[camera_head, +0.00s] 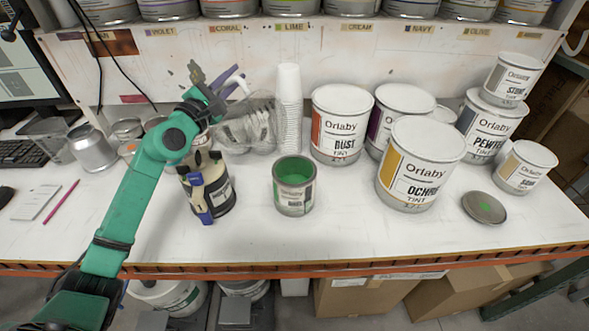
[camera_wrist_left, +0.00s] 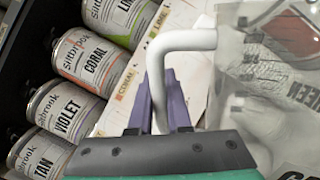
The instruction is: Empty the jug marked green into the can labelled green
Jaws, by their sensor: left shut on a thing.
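The clear jug (camera_head: 248,127) is left of the white cup stack in the head view. The wrist view shows its white handle (camera_wrist_left: 186,41) and part of the word GREEN on its wall (camera_wrist_left: 268,75). My left gripper (camera_head: 222,82) is shut on the handle, its purple fingers on either side. I cannot tell how full the jug is. The green can (camera_head: 294,200) stands open on the bench, to the right of and nearer than the jug, with green inside. Its label is too small to read. My right gripper is not in view.
Closed Orlaby cans, including Rust (camera_head: 340,135) and Ochre (camera_head: 418,170), stand at the right. A lid with a green dot (camera_head: 484,207) lies before them. A dark container with blue and cream parts (camera_head: 212,200) stands beside my arm. The white cup stack (camera_head: 289,105) is behind the green can.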

